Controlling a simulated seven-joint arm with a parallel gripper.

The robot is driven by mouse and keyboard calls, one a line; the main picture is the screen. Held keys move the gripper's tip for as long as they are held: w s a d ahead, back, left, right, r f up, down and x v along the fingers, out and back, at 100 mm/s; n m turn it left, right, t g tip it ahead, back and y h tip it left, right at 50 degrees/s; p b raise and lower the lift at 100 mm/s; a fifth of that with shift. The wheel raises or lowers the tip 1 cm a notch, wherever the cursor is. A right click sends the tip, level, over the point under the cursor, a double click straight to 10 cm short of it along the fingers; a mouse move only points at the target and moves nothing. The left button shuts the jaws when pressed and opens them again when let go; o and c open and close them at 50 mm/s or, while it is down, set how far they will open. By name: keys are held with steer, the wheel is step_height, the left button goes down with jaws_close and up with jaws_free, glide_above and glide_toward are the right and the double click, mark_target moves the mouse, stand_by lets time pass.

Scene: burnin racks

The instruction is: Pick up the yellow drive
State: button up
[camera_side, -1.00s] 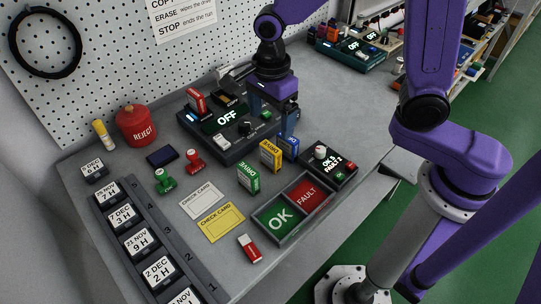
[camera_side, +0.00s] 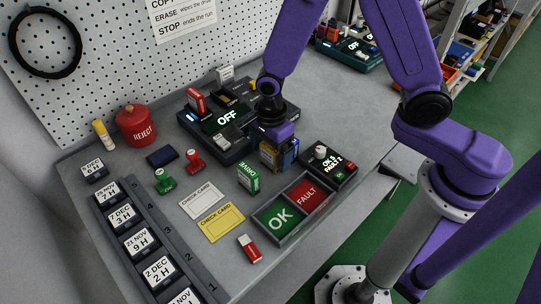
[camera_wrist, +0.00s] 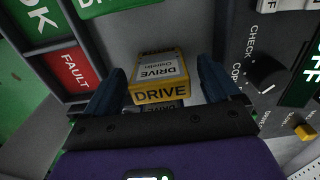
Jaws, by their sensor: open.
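The yellow drive (camera_wrist: 160,80) stands on the bench between the two blue fingers of my gripper (camera_wrist: 160,88) in the wrist view. The fingers are open, one on each side of it, with a visible gap. In the side view the yellow drive (camera_side: 269,155) is partly covered by my gripper (camera_side: 279,150), which is low over it. The blue drive beside it is mostly hidden behind a finger in the side view.
A green drive (camera_side: 248,178) stands to the left. The OK/FAULT tray (camera_side: 268,240) is in front, with a small fault counter box (camera_side: 345,174) to the right. The dark station with the OFF display (camera_side: 205,140) is close behind. Check cards (camera_side: 222,222) lie further left.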

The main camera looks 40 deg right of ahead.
steer(key=shift+f, duration=0.4)
steer(key=c, duration=1.1)
steer(key=shift+r, duration=0.15)
